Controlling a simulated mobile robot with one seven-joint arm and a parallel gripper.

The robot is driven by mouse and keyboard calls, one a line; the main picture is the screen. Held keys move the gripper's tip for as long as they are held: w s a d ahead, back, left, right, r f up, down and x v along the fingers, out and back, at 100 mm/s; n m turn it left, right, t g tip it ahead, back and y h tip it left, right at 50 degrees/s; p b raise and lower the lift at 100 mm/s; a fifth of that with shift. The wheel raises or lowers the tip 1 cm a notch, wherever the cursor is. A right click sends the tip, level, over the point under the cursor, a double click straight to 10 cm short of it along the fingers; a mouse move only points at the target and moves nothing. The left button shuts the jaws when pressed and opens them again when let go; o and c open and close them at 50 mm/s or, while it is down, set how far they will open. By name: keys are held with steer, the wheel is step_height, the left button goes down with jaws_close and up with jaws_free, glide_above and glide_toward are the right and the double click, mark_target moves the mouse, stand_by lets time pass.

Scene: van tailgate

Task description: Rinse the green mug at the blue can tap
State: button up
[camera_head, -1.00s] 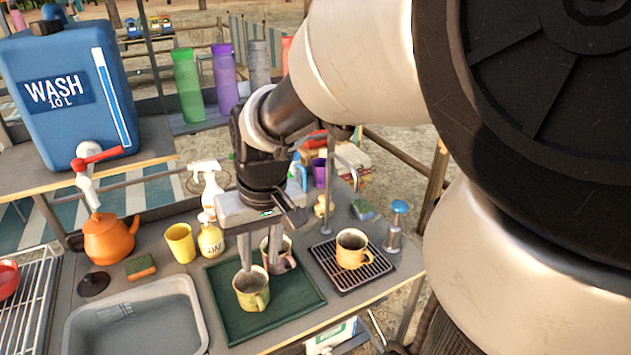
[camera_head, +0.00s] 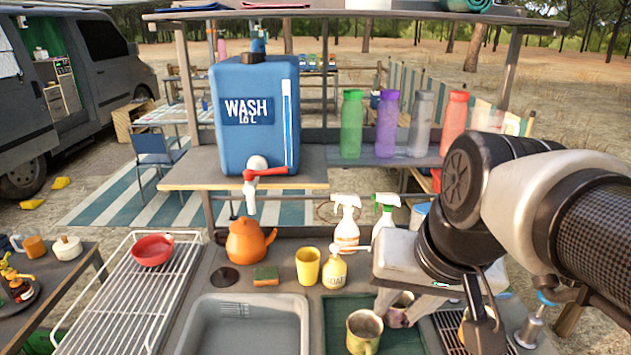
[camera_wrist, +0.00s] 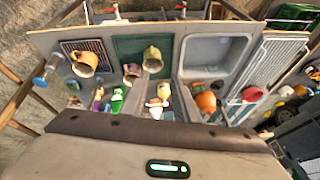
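The green mug (camera_head: 364,332) stands upright on the dark green tray (camera_head: 400,343), and it also shows in the wrist view (camera_wrist: 152,58). My gripper (camera_head: 398,315) is low over the tray, just right of the mug in the head view. Its fingers (camera_wrist: 160,80) are apart, with nothing clearly between them; I cannot tell whether one touches a mug. A pinkish mug (camera_head: 399,309) stands close behind the fingers. The blue can (camera_head: 257,108), marked WASH, sits on a raised shelf. Its white tap (camera_head: 249,188) with red lever (camera_head: 265,172) hangs over the counter behind the sink.
The grey sink basin (camera_head: 248,325) lies left of the tray. An orange kettle (camera_head: 250,241), sponge (camera_head: 265,276), yellow cup (camera_head: 307,266) and soap bottle (camera_head: 334,272) stand behind it. A third mug (camera_wrist: 84,63) stands on a black grille. A wire rack (camera_head: 110,310) is at left.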

steer(key=w+a+m+g+y, duration=0.3)
steer(key=w+a+m+y, duration=0.1)
steer(key=w+a+m, duration=0.35)
steer(key=m+g+y+b, duration=0.1)
steer(key=m+y+b, duration=0.1)
steer(key=m+y, duration=1)
glide_toward(250, 170)
steer(key=shift+n+y, duration=0.45)
steer(key=shift+y, duration=0.15)
steer(key=a, duration=0.3)
steer(key=a+f, duration=0.1)
steer(key=a, duration=0.6)
steer(key=shift+w+f, duration=0.15)
steer(key=shift+w, duration=0.1)
jaws_close()
